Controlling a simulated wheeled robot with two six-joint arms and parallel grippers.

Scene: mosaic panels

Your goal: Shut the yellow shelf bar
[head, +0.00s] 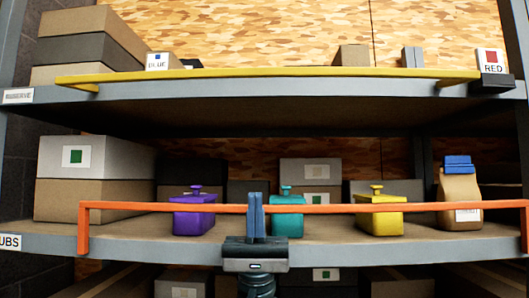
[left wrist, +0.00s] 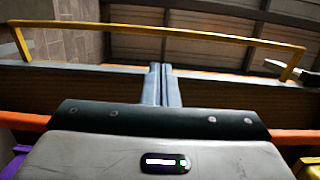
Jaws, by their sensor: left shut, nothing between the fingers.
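The yellow shelf bar (head: 270,73) runs along the front of the upper shelf, with a short leg near each end. Its right end is close to a dark block (head: 492,83) on the shelf edge. In the left wrist view the bar (left wrist: 150,28) spans the top of the picture, beyond my fingertips and apart from them. My left gripper (head: 256,197) points up, shut and empty, in front of the orange bar and below the upper shelf. It also shows in the left wrist view (left wrist: 161,68). My right gripper is not in view.
An orange bar (head: 340,208) crosses the front of the lower shelf (head: 150,245), behind my left fingers. Purple (head: 193,217), teal (head: 288,221) and yellow (head: 380,220) containers and a tan bag (head: 459,190) stand behind it. Cartons sit on both shelves.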

